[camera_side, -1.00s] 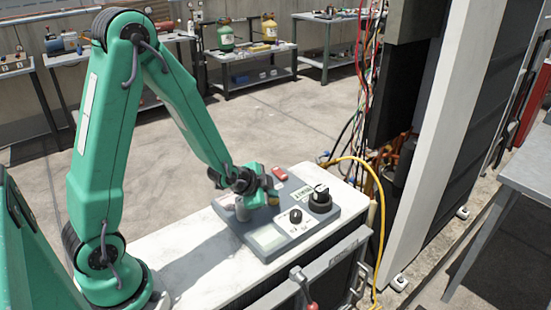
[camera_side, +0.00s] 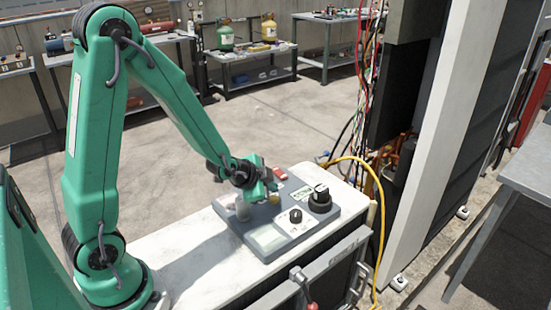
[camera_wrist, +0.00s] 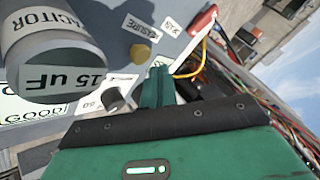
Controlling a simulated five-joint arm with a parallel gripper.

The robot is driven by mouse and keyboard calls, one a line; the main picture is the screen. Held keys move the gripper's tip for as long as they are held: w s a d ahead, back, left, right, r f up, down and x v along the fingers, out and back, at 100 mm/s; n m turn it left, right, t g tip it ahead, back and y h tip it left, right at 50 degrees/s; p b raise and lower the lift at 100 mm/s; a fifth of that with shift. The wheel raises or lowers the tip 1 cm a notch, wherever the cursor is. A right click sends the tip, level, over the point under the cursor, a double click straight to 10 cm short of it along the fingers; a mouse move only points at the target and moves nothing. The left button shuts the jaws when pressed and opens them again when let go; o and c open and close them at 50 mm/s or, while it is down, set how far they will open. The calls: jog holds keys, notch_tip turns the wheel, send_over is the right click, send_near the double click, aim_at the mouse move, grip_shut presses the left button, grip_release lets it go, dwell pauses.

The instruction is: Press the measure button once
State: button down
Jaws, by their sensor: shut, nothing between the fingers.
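The measure button is a yellow round button (camera_wrist: 141,51) beside a MEASURE label (camera_wrist: 138,28) in the wrist view. In the side view the yellow button (camera_side: 275,199) shows on the grey tester panel (camera_side: 292,238), just below my gripper (camera_side: 272,187). My gripper is shut and empty. In the wrist view its green fingers (camera_wrist: 158,82) are together, with the button beyond their tips; they look apart from it.
The panel also carries a red switch (camera_side: 281,174), a large black knob (camera_side: 320,199), a smaller knob (camera_side: 295,216) and a pale display (camera_side: 268,238). A yellow hose (camera_side: 378,200) and wires hang at the right. The pale worktop (camera_side: 180,255) is clear left of the panel.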

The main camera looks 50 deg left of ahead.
aim_at(270, 206)
jog(key=shift+r, duration=2.35)
jog(key=s+d+r+n+g, duration=0.1)
jog(key=s+r+n, duration=0.3)
jog(key=s, duration=0.6)
jog(key=s+d+r+n+g+h, duration=0.1)
jog(key=s+d+r+n+g, duration=0.1)
jog(key=s+r, duration=0.7)
jog(key=shift+s+d+n+g, duration=0.3)
jog(key=shift+s+d+n, duration=0.2)
jog(key=shift+d+n, duration=0.5)
